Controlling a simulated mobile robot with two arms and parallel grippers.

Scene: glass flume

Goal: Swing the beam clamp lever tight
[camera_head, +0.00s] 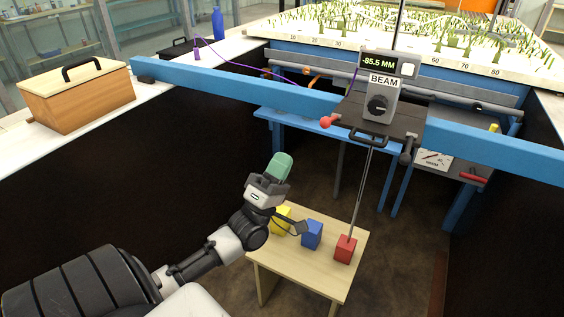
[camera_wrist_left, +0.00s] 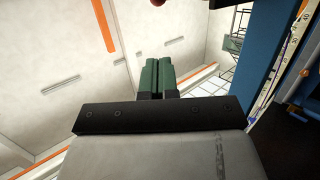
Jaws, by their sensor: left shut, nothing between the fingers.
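The beam clamp lever ends in a red ball knob (camera_head: 325,122) at the left side of the dark carriage (camera_head: 378,122) on the blue beam (camera_head: 240,84). My left gripper (camera_head: 283,160) is below and left of the knob, apart from it, with its green fingers pointing up. In the left wrist view its fingers (camera_wrist_left: 158,76) are shut together with nothing between them. A dark red rounded thing (camera_wrist_left: 154,2) is cut off at the top edge there; it may be the knob. My right gripper is out of view.
A small wooden table (camera_head: 290,262) stands below with yellow (camera_head: 281,212), blue (camera_head: 312,234) and red (camera_head: 345,249) blocks. A thin rod (camera_head: 362,190) hangs from the carriage to the red block. A "BEAM" box (camera_head: 381,98) reads -85.5 MM.

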